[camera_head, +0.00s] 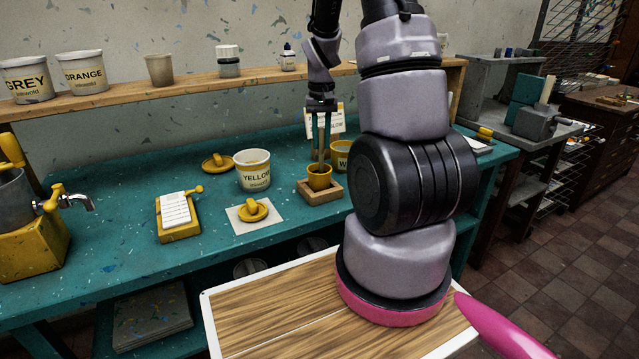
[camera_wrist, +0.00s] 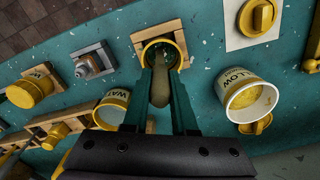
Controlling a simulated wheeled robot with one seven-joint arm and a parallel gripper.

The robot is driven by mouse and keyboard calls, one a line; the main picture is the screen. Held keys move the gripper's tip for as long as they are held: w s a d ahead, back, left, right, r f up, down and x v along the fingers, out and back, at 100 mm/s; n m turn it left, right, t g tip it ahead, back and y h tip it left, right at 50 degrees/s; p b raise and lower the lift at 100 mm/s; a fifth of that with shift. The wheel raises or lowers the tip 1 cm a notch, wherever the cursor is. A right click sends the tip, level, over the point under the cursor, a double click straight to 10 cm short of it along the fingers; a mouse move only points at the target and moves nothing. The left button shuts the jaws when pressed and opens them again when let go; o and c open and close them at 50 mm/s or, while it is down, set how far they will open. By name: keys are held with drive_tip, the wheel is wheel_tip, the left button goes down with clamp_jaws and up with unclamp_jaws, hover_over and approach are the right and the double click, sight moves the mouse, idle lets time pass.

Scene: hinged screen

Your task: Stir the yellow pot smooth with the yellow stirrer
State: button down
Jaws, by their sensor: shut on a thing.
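The small yellow pot (camera_head: 319,182) sits upright in a wooden block stand (camera_head: 334,194) on the teal bench. In the wrist view the pot's rim (camera_wrist: 178,46) shows just beyond my fingertips. My gripper (camera_head: 321,150) points down over the pot, its two long fingers close above the mouth. It is shut on a thin olive-brown stick, which I take to be the yellow stirrer (camera_wrist: 160,90); its lower end reaches into the pot. The fingers and stick hide much of the pot's inside, so I cannot tell how smooth the contents are.
An open tub labelled YELLOW (camera_head: 254,172) stands left of the pot. A WATER cup (camera_wrist: 110,108) stands close behind the pot. A yellow lid or knob (camera_head: 253,210) lies on a white sheet in front. A card behind the gripper and the shelf (camera_head: 200,88) limit room at the back.

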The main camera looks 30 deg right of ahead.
drive_tip(key=shift+w+d, duration=0.25)
drive_tip(key=shift+d, duration=0.05)
